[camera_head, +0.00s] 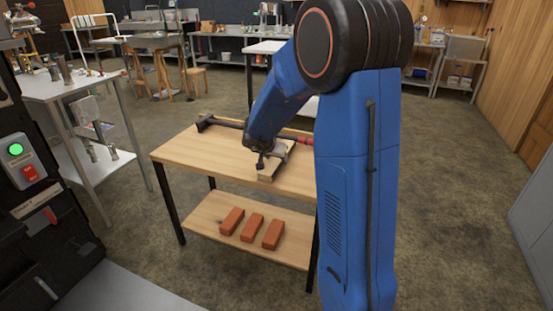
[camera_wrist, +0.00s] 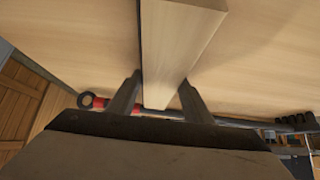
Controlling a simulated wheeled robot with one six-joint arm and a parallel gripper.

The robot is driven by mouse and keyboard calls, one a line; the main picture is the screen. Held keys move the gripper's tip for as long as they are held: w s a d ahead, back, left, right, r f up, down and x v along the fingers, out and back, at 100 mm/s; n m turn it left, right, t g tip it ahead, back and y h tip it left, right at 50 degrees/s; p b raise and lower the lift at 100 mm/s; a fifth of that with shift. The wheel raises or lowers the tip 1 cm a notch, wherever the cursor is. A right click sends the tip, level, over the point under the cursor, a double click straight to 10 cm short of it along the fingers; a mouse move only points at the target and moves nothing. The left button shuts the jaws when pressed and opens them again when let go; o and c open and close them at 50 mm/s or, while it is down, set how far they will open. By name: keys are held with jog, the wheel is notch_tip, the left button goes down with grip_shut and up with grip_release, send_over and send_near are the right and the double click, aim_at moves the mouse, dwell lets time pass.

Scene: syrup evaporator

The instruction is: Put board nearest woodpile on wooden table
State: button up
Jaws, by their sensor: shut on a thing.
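My gripper (camera_wrist: 158,98) is shut on a pale wooden board (camera_wrist: 182,40), with one finger on each side of it. In the head view the board (camera_head: 268,173) is low at the wooden table (camera_head: 190,153), partly hidden by my gripper (camera_head: 270,160). The board appears at or very near the tabletop, but I cannot tell whether it touches. The table has a light wood top, dark legs and a lower shelf. No woodpile can be made out.
A long dark tool with a red part (camera_head: 298,138) lies along the table's far side. Several red bricks (camera_head: 252,227) lie on the lower shelf. A metal side table (camera_head: 45,88) stands at left, and a control box with a green button (camera_head: 16,149) is near left. The tabletop's left part is clear.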

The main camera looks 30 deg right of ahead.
jog(key=shift+f, duration=0.1)
jog(key=o, duration=1.2)
jog(key=shift+o, duration=0.2)
